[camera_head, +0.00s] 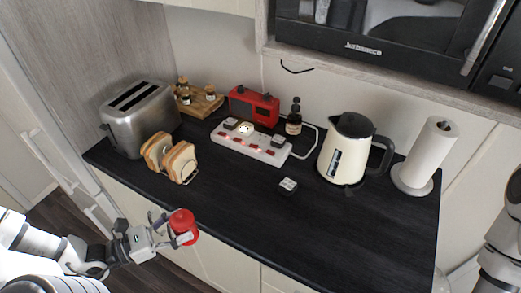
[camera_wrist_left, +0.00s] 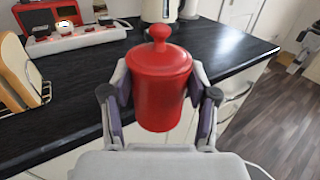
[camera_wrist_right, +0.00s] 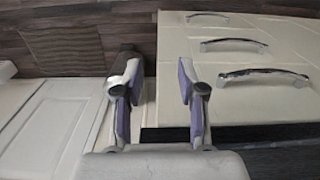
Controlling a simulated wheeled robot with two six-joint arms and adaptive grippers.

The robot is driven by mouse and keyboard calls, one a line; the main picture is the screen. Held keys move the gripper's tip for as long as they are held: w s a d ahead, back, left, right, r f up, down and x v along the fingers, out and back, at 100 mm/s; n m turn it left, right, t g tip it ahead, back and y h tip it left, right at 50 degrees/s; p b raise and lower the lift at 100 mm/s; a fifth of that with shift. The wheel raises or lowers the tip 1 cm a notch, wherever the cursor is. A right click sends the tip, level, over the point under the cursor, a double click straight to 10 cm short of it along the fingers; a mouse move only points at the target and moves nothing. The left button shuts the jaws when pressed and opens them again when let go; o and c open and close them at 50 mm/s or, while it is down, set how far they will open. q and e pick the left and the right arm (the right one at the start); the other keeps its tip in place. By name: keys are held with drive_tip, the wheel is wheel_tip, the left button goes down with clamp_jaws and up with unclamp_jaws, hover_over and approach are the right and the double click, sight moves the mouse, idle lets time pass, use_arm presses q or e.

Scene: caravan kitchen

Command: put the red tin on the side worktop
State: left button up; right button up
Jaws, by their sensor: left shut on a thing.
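The red tin (camera_head: 183,222) has a lid with a round knob. My left gripper (camera_head: 170,230) is shut on it, and the tin is upright between the fingers in the left wrist view (camera_wrist_left: 160,88). In the head view the tin is held in front of the front edge of the dark worktop (camera_head: 300,222), at the left. My right gripper (camera_wrist_right: 158,88) is open and empty in the right wrist view, with white drawers and the floor beyond it.
The worktop holds a toaster (camera_head: 140,118), bread slices in a rack (camera_head: 158,150), a red radio (camera_head: 254,104), a power strip (camera_head: 250,143), a dark bottle (camera_head: 294,122), a kettle (camera_head: 345,150) and a paper roll (camera_head: 427,155).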

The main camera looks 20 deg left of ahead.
use_arm(q)
drive_tip(key=shift+w+d+f+b, duration=0.1)
drive_tip(key=shift+w+d+b, duration=0.05)
drive_tip(key=shift+w+b, duration=0.15)
drive_tip(key=w+b, duration=0.2)
drive_tip(key=w+d+f+b, duration=0.1)
drive_tip(key=w+b, duration=0.1)
drive_tip(key=w+d+b, duration=0.1)
drive_tip(key=w+b, duration=0.1)
drive_tip(key=shift+f, duration=0.3)
drive_tip(key=w+b, duration=0.1)
drive_tip(key=w, duration=0.1)
drive_tip(key=w+d+b, duration=0.1)
drive_tip(key=w, duration=0.2)
drive_tip(key=w+d+b, duration=0.1)
drive_tip(key=w, duration=0.1)
drive_tip(key=shift+w+r, duration=0.1)
drive_tip(key=shift+w, duration=0.05)
drive_tip(key=shift+w+d, duration=0.2)
drive_tip(key=shift+w, duration=0.3)
wheel_tip(320, 180, down, 3)
drive_tip(key=shift+w+f, duration=0.1)
drive_tip(key=shift+f, duration=0.1)
drive_tip(key=shift+f+b, duration=0.2)
drive_tip(key=shift+b, duration=0.2)
drive_tip(key=o, duration=1.5)
drive_tip(key=shift+r, duration=0.1)
